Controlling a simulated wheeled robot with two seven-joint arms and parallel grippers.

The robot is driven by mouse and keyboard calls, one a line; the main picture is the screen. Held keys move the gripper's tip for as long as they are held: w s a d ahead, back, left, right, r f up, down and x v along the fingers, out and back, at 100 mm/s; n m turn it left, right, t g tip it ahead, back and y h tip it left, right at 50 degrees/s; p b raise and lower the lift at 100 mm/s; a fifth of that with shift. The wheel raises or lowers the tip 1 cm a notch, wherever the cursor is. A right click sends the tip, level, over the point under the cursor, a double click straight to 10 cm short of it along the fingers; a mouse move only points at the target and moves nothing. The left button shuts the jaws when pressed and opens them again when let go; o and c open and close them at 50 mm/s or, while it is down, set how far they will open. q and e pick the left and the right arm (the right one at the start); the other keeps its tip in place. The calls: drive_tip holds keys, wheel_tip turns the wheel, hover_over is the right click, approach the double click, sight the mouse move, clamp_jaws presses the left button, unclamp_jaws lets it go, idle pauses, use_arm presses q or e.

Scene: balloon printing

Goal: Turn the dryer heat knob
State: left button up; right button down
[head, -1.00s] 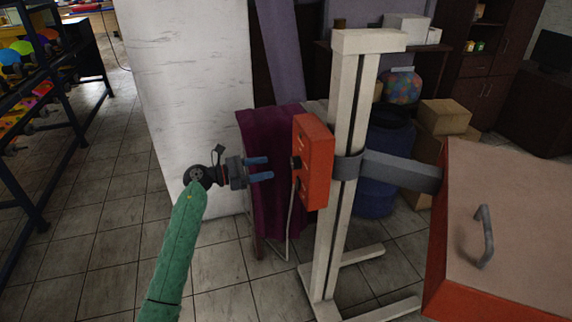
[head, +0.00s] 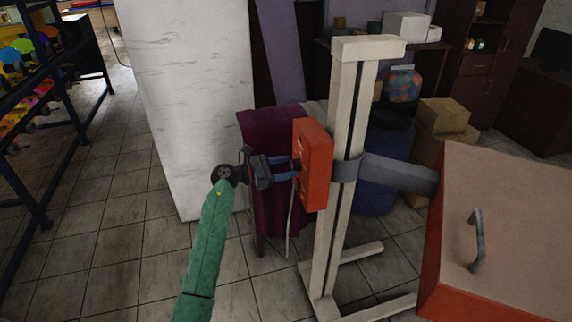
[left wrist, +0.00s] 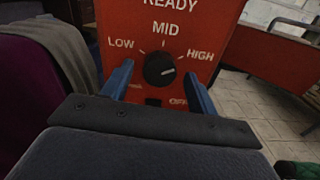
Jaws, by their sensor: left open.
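The dryer's red control box (head: 319,165) is fixed to a white upright stand. In the left wrist view its face (left wrist: 200,22) carries the words READY, LOW, MID and HIGH around a black round heat knob (left wrist: 159,69). The knob's pointer mark leans toward the HIGH side. My left gripper (head: 294,170) is at the box's face, its blue fingers open. In the left wrist view the fingers (left wrist: 158,82) stand on either side of the knob, and I cannot tell whether they touch it. My right gripper is not in view.
The white stand (head: 346,110) has feet spreading over the tiled floor. A grey arm joins it to the large red dryer panel (head: 520,210) with a handle at right. A purple cloth (head: 270,135) hangs behind the box. A white pillar (head: 190,100) stands left.

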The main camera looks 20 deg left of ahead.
use_arm(q)
drive_tip(key=shift+w+d, duration=0.1)
drive_tip(key=shift+d, duration=0.1)
drive_tip(key=c, duration=1)
drive_tip(key=shift+f, duration=0.1)
